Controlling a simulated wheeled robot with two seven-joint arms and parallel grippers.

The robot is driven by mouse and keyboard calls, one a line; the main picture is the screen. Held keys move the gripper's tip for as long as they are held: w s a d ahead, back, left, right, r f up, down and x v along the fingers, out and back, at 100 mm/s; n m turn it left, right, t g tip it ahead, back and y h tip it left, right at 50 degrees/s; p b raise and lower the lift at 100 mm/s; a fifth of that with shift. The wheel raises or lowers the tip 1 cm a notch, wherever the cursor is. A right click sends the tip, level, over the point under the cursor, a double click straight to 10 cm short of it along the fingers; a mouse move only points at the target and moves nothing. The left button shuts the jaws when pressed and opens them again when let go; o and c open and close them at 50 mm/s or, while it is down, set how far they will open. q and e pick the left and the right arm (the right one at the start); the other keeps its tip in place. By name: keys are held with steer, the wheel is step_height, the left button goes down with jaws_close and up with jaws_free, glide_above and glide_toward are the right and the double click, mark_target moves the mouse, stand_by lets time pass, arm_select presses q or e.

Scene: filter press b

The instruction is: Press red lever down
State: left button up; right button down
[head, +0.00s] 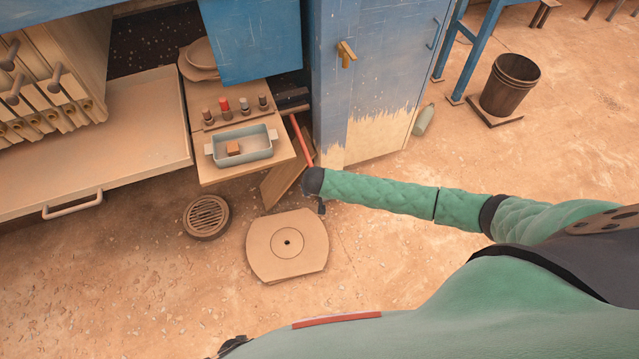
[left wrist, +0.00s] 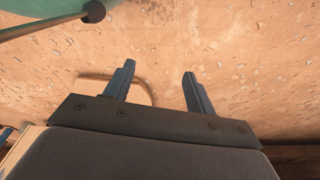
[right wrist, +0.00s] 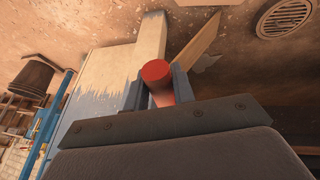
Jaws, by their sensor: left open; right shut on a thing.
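The red lever (head: 301,140) slants down from beside the wooden shelf, in front of the blue cabinet. In the head view its lower end meets my right wrist. In the right wrist view its round red end (right wrist: 156,71) sits between the two fingers of my right gripper (right wrist: 159,88), which is shut on it. The wrist hides these fingers in the head view.
A shelf (head: 208,174) holds a small blue-grey tray (head: 260,152) with a brown block and several small knobbed items behind it. The blue cabinet (head: 380,70) stands right of the lever. A round plate (head: 288,243) and a drain grate (head: 207,217) lie on the floor.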

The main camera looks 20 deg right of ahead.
arm_select(q)
steer(key=shift+g, duration=0.3)
steer(key=shift+w+d+r+b, duration=0.25)
steer(key=shift+d+r+b, duration=0.1)
steer(key=shift+r, duration=0.55)
steer(key=shift+w+d+r+b, duration=0.2)
steer(key=shift+d+r+b, duration=0.1)
steer(key=shift+r, duration=0.65)
steer(key=shift+w+d+r+b, duration=0.25)
steer(key=shift+r+b, duration=0.1)
steer(key=shift+r, duration=0.55)
arm_select(e)
steer(key=shift+t, duration=0.7)
steer(key=shift+w+f, duration=0.15)
steer(key=shift+f, duration=0.95)
steer(key=shift+w+f, duration=0.15)
steer(key=shift+f, duration=0.9)
steer(key=c, duration=1.3)
jaws_free()
steer(key=shift+f, duration=0.1)
steer(key=shift+o, duration=0.7)
steer(key=shift+w, duration=0.2)
steer(key=shift+s, duration=0.1)
